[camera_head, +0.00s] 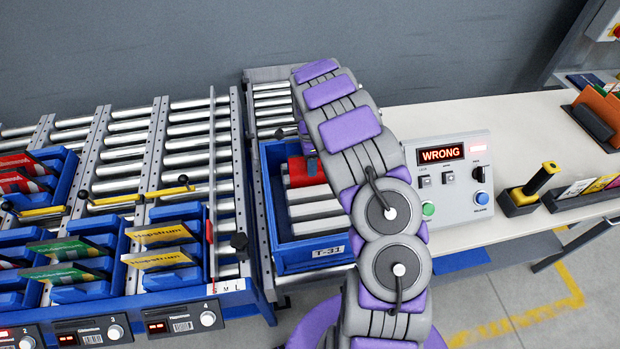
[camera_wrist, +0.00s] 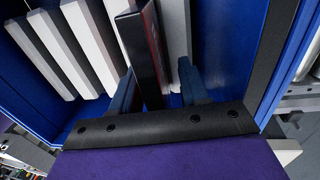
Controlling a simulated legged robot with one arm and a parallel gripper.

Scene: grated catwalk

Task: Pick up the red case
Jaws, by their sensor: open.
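The red case (camera_head: 305,172) stands in a blue bin beside several white-grey cases, partly hidden by my arm in the head view. In the wrist view it shows as a thin dark case with a red edge (camera_wrist: 146,55), slightly tilted. My gripper (camera_wrist: 162,90) is open, with one finger on each side of the case's near end. I cannot tell whether either finger touches it. In the head view my gripper is hidden behind my arm.
The blue bin (camera_head: 318,255), labelled T-31, has walls close around my gripper. White-grey cases (camera_wrist: 85,45) stand to the left of the red case. A control box (camera_head: 448,180) reading WRONG is right of my arm. Blue racks (camera_head: 60,240) with coloured cases are at left.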

